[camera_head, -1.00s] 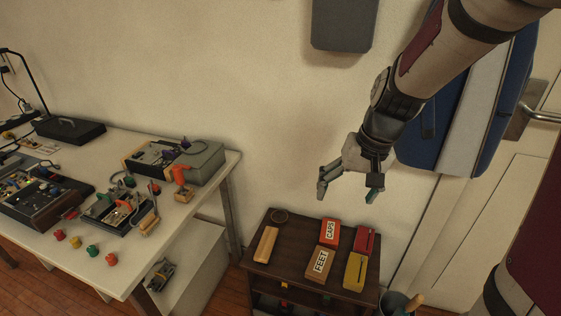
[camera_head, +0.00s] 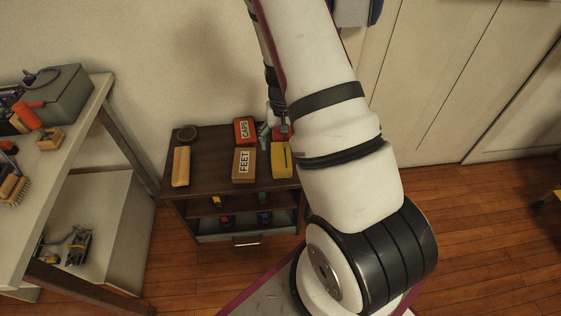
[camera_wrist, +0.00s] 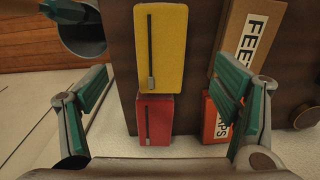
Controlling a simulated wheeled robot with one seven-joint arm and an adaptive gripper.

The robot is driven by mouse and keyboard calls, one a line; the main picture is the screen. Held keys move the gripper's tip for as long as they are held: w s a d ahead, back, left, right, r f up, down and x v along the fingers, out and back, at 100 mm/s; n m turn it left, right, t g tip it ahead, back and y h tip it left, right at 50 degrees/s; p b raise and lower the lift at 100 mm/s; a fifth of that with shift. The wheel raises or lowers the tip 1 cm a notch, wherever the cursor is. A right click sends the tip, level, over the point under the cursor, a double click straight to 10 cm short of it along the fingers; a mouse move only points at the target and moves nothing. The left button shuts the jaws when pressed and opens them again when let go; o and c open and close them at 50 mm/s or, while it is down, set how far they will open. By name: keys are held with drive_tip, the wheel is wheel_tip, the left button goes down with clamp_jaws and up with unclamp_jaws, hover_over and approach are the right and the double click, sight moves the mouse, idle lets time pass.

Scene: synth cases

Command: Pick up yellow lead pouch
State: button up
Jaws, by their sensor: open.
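The yellow lead pouch (camera_head: 281,160) lies on top of the small dark brown shelf unit (camera_head: 211,152), near its right edge. In the wrist view the yellow pouch (camera_wrist: 161,47), with a dark zip and grey pull, lies ahead of and between my gripper's fingers. A red zipped pouch (camera_wrist: 155,119) lies beside it, nearer the gripper's palm. My gripper (camera_wrist: 165,90) is open and empty, with green-padded fingers spread wide above the shelf top. In the head view my gripper (camera_head: 272,133) is partly hidden behind my arm, by the red pouch.
The FEET box (camera_head: 244,164) and the CAPS box (camera_head: 245,130) lie left of the pouches. A tan block (camera_head: 181,166) and a round dark dish (camera_head: 187,133) are farther left. A grey bin (camera_wrist: 80,30) stands beside the shelf.

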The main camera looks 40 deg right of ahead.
sight(281, 155)
wheel_tip(281, 155, down, 4)
drive_tip(key=shift+f+b, duration=0.1)
drive_tip(key=shift+b, duration=0.35)
drive_tip(key=shift+w+d+f+b, duration=0.15)
drive_tip(key=shift+f+b, duration=0.2)
drive_tip(key=shift+f, duration=0.5)
drive_tip(key=shift+w+d+f+b, duration=0.1)
drive_tip(key=shift+f+b, duration=0.2)
drive_tip(key=shift+f, duration=0.55)
drive_tip(key=shift+w+d+f+b, duration=0.15)
drive_tip(key=shift+f+b, duration=0.2)
drive_tip(key=shift+f, duration=0.5)
drive_tip(key=shift+a, duration=0.15)
drive_tip(key=c, duration=1.3)
